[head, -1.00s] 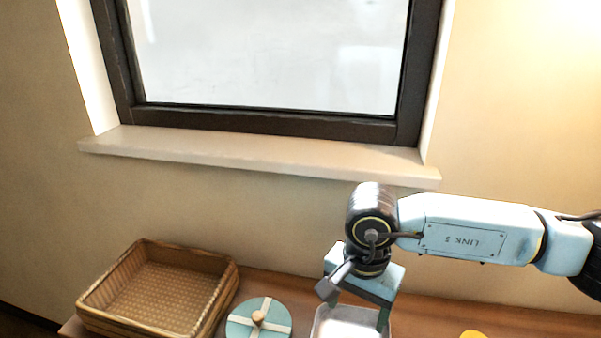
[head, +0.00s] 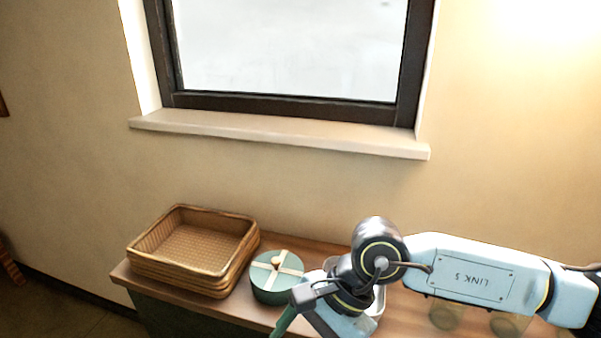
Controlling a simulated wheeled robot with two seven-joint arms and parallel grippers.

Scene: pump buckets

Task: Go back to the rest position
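My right arm comes in from the right, low in the head view. Its gripper (head: 335,320) hangs over the front part of the wooden table (head: 235,306), tilted, with its lower end at the bottom edge of the picture. The fingertips are not clearly visible, so I cannot tell whether it is open or shut, or whether it holds anything. A green strip beside it is cut off by the bottom edge, and I cannot tell what it is. My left gripper is not in view.
A pale metal container (head: 378,302) stands behind my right gripper, mostly hidden. A green round box with cream bands (head: 268,290) is left of it. A wicker basket (head: 190,270) sits at the table's left end. Yellowish jars (head: 445,316) are partly hidden below my arm.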

